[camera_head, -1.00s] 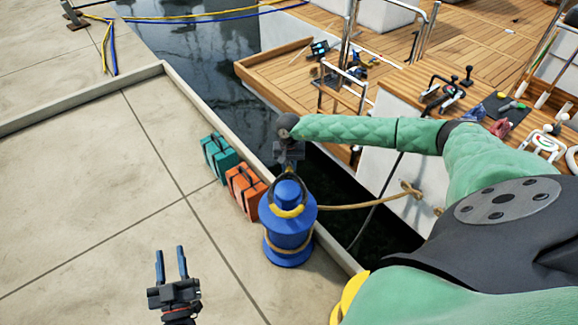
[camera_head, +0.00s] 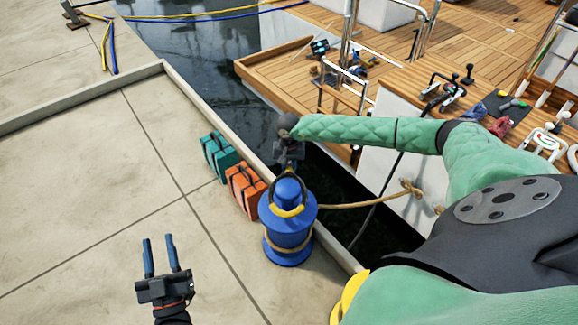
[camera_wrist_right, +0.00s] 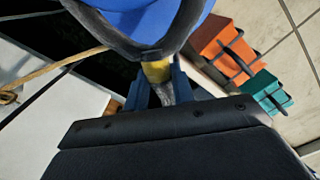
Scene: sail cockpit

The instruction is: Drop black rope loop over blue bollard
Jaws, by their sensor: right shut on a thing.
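The blue bollard (camera_head: 289,238) stands upright on the quay near its edge, with a tan rope wound around its lower body. The black rope loop (camera_head: 271,192), with a yellow stretch at its front, shows around the bollard's top knob; I cannot tell how far down it sits. The loop (camera_wrist_right: 120,42) also shows in the right wrist view, close against the blue bollard (camera_wrist_right: 140,15). My right gripper (camera_head: 288,163) is behind the bollard, shut on the loop's far side. My left gripper (camera_head: 160,256) is open and empty over the quay, left of the bollard.
An orange case (camera_head: 245,190) and a teal case (camera_head: 218,155) stand left of the bollard along the quay's raised edge. Dark water lies between quay and boat. A tan rope (camera_head: 350,206) runs from the bollard to the hull.

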